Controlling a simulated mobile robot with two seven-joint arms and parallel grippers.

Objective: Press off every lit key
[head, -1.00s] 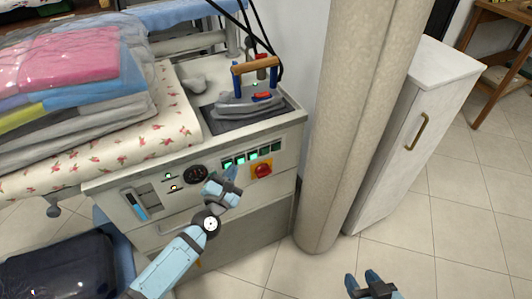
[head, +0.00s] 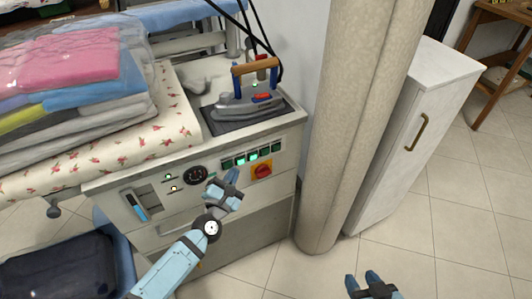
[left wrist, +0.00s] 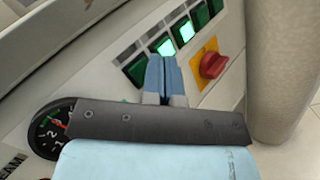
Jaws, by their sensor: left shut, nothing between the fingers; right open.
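A row of several keys sits on the front panel of the ironing station. Two keys glow green: the second from the left (head: 240,159) and the middle one (head: 252,155). In the left wrist view they are the lit keys (left wrist: 165,46) and (left wrist: 183,31). The leftmost key (left wrist: 137,70) is dark, as are the two at the right end (left wrist: 200,15). My left gripper (head: 233,174) is shut and empty, its tips just below the left part of the row. The tips (left wrist: 163,62) partly cover that area; contact cannot be told. My right gripper (head: 364,280) is open and empty, low over the floor.
A red rotary switch on a yellow plate (head: 262,170) sits just below the keys' right half. A round gauge (head: 195,175) is left of the keys. An iron (head: 246,104) rests on top of the station. A thick column (head: 345,130) stands close on the right.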

